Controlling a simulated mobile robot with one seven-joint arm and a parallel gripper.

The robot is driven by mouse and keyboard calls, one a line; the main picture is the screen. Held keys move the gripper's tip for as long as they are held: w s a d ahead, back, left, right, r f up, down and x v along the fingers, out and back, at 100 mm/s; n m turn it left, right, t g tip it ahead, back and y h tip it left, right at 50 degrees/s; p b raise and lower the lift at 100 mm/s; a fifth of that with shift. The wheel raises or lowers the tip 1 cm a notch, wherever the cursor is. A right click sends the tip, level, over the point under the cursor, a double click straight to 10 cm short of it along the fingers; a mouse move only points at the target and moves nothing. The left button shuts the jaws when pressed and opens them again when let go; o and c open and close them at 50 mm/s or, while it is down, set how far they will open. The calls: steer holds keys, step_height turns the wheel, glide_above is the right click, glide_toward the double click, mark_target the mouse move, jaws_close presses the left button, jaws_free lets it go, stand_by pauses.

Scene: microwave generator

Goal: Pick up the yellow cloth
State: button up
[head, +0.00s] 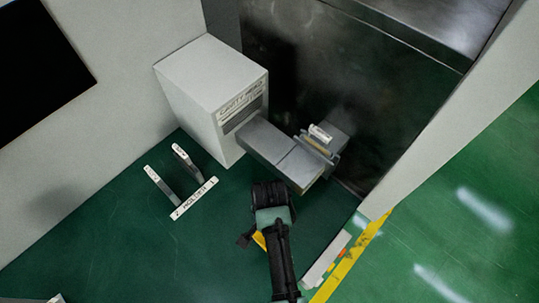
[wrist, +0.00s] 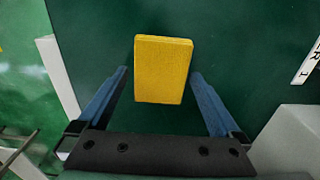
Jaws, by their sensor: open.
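The yellow cloth (wrist: 163,69) is a flat, folded rectangular block in the wrist view, lying on the dark green surface. In the head view only a small yellow part of the cloth (head: 259,240) shows beside my gripper, which hides the rest. My gripper (wrist: 160,74) is open, with its two blue fingers pointing at the cloth, one on each side of its lower part. I cannot tell the height between the fingertips and the surface.
A grey box labelled "cavity" (head: 212,95) stands behind, with a grey duct (head: 275,148) reaching right. A two-pronged holder (head: 193,198) lies at left. A white strip (head: 326,258) and yellow floor line (head: 350,262) run along the right edge.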

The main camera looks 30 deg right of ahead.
steer(key=shift+f, duration=0.3)
steer(key=c, duration=1.1)
steer(key=shift+o, duration=0.2)
steer(key=shift+r, duration=0.1)
step_height(320, 180, up, 10)
